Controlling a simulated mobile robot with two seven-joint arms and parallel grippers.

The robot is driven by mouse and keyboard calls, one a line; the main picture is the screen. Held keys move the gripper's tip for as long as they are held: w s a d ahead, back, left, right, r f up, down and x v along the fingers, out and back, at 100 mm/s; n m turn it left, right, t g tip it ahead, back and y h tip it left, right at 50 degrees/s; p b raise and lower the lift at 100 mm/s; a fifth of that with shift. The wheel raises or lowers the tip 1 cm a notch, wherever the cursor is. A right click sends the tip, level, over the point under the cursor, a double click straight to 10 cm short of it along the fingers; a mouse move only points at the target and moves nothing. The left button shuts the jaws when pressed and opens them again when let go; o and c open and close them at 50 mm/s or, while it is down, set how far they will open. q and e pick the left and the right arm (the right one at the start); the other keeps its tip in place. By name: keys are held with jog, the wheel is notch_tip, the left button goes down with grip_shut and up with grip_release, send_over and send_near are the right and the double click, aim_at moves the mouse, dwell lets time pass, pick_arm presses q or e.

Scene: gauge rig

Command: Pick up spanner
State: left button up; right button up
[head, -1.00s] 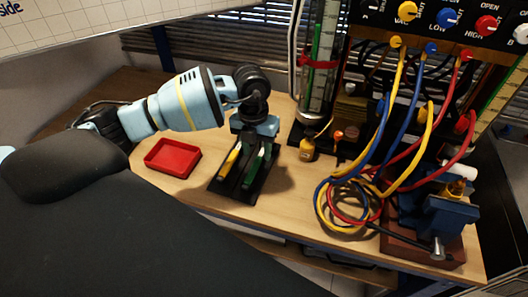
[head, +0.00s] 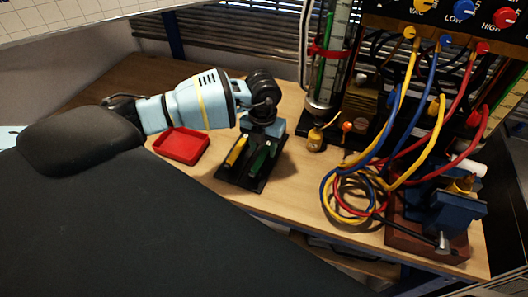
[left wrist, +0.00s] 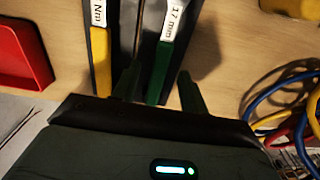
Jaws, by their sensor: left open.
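A black tool rack (head: 240,180) stands on the bench and holds a yellow-handled tool (head: 236,151) and a green-handled tool (head: 259,160). In the left wrist view the green handle (left wrist: 160,72) carries a "17 mm" label, which fits the spanner; the yellow handle (left wrist: 101,60) is labelled "Nm". My left gripper (head: 263,118) is over the rack's back end. In the left wrist view its open fingers (left wrist: 158,88) lie on either side of the green handle, apart from it as far as I can see. The fingertips are hard to make out in the head view. My right gripper is not in view.
A red tray (head: 182,146) lies left of the rack. Looped hoses (head: 350,195) and a blue vise (head: 450,210) fill the right side.

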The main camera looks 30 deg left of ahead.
pick_arm(q)
jog(key=shift+f, duration=0.85)
jog(key=shift+c, duration=0.2)
grip_shut()
jog(key=shift+r, duration=0.1)
